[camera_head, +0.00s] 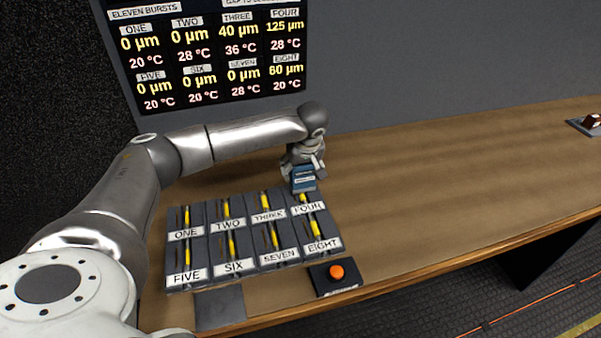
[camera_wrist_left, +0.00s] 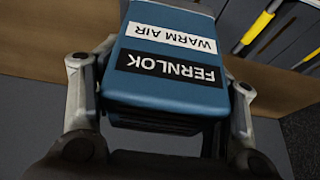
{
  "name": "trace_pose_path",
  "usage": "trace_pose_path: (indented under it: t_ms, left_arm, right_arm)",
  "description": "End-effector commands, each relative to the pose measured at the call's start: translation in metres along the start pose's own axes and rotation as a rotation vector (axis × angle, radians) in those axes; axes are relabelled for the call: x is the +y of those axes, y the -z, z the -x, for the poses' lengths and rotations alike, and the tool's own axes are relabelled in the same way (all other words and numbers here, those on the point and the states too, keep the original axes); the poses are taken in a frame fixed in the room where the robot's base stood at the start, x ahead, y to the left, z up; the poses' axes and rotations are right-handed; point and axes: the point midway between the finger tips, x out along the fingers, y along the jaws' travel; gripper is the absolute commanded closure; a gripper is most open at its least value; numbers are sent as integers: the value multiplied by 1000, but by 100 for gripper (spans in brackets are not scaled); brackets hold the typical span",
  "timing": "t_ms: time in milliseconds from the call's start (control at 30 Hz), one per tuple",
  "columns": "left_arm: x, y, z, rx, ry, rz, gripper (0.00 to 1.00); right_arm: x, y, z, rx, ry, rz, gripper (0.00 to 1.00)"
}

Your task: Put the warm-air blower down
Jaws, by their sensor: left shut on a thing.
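The warm-air blower (camera_head: 304,180) is a small blue box. In the left wrist view the blower (camera_wrist_left: 168,65) carries the labels "FERNLOK" and "WARM AIR" and sits between the two fingers. My left gripper (camera_head: 304,168) is shut on it, just behind and above the slot labelled FOUR (camera_head: 308,207) in the head view. I cannot tell whether the blower touches anything below. My right gripper is not in view.
A grey rack (camera_head: 250,235) with slots ONE to EIGHT and yellow strips stands on the wooden bench (camera_head: 430,190). An orange button (camera_head: 337,271) is at its front right. A screen (camera_head: 205,50) hangs behind. The bench to the right is clear up to a small dark item (camera_head: 590,122).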

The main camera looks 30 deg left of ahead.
Motion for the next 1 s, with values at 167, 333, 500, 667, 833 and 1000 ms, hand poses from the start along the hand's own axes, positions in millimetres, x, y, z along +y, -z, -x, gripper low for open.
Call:
trace_pose_path:
  t_ms: [167, 333, 500, 667, 833, 1000]
  left_arm:
    - [-1, -9, -17, -2, 2, -2, 73]
    - [0, -10, -21, -1, 0, -2, 73]
    - [0, -11, -22, -2, 0, -2, 73]
    - [0, -12, -24, -2, 1, -3, 31]
    - [0, -12, -24, -2, 1, -3, 13]
    - [-1, -12, -24, -2, 2, -3, 13]
  right_arm:
    - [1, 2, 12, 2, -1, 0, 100]
    - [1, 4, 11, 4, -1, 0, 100]
    - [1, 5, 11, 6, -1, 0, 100]
    - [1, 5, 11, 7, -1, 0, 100]
    - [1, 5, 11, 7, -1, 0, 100]
    - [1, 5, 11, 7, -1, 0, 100]
